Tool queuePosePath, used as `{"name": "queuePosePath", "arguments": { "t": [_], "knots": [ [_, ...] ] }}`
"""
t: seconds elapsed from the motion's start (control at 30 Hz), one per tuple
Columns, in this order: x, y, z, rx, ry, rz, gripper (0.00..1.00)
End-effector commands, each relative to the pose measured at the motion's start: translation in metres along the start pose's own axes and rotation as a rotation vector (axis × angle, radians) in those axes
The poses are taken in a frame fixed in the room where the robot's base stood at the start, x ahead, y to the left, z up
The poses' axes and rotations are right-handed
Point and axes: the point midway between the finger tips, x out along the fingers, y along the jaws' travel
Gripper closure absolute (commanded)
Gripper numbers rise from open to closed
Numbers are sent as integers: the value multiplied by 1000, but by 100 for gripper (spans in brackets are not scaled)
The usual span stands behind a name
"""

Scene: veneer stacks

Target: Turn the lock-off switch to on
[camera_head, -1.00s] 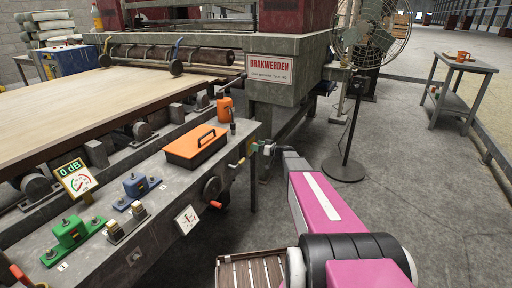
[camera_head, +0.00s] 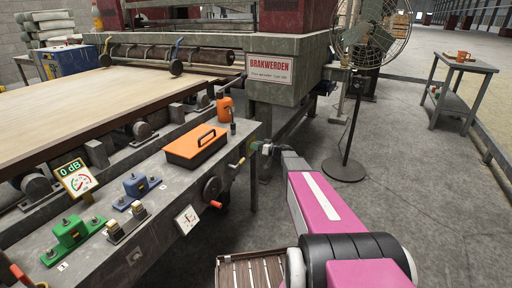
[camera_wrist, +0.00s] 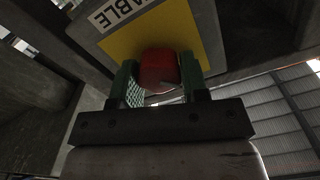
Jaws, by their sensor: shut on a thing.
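The lock-off switch shows in the wrist view as a red knob (camera_wrist: 159,70) on a yellow plate (camera_wrist: 118,47). Part of a white label reading "ABLE" is above it. My gripper (camera_wrist: 160,82) is shut on the red knob, with one green finger on each side of it. In the head view my gripper (camera_head: 262,148) is small at the end of the pink arm, at the right end of the grey control bench. The knob's markings and setting cannot be read.
The grey bench (camera_head: 150,215) carries an orange toolbox (camera_head: 196,147), green and blue switch blocks and a gauge. A hand crank (camera_head: 212,190) sticks out of its front. A fan (camera_head: 345,170) stands behind my arm.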

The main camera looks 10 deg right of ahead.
Motion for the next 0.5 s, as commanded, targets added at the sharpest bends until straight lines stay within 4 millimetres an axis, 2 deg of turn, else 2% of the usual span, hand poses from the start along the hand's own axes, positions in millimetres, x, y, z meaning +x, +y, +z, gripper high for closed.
{"name": "queuePosePath", "arguments": {
  "t": [0.5],
  "knots": [
    [0,2,1,414,-1,0,83]
  ]
}}
